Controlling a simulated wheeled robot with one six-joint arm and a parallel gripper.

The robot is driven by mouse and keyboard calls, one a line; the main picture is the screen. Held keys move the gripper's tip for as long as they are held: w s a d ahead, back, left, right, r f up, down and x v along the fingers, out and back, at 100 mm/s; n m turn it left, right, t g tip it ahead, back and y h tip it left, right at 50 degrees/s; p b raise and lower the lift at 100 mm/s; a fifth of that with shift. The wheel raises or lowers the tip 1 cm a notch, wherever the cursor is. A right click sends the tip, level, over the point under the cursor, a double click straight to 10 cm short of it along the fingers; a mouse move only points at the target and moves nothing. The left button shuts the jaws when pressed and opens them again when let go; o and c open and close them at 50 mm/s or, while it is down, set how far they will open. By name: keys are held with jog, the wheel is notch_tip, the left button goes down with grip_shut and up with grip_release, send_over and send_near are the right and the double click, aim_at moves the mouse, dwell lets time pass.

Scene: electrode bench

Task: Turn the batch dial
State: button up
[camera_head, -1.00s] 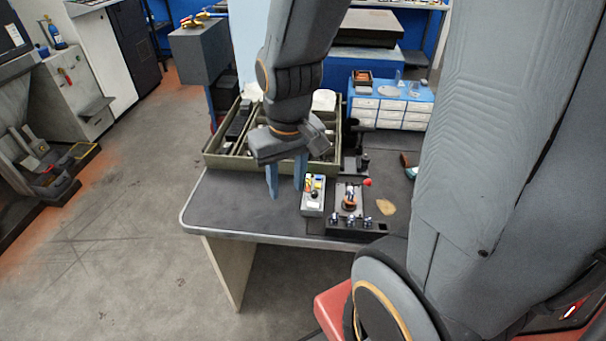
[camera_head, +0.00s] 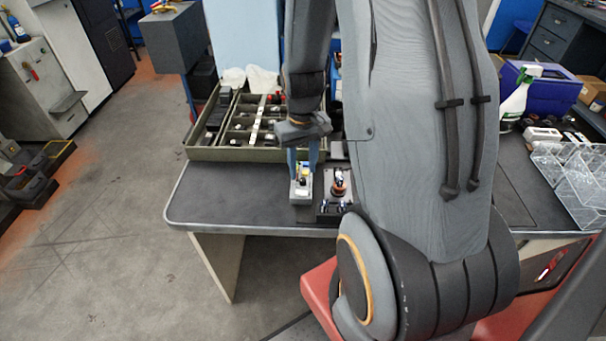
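A small grey control box (camera_head: 301,197) stands on the dark bench top near its front edge. It has a coloured label and a small dark knob, which may be the batch dial; it is too small to be sure. My gripper (camera_head: 303,170) points down over this box. Its two blue fingers are apart, and it appears open with nothing held between them. The fingers overlap the upper part of the box in the picture. I cannot tell whether they touch it or the knob.
A black fixture (camera_head: 329,209) with several small knobs stands just right of the box, partly hidden by my arm. A green-grey divided tray (camera_head: 222,154) lies behind. Clear boxes (camera_head: 570,178) and a spray bottle (camera_head: 517,100) are at the right. The bench's left part is clear.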

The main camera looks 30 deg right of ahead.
aim_at(303, 180)
jog(key=shift+f, duration=1.9)
grip_shut()
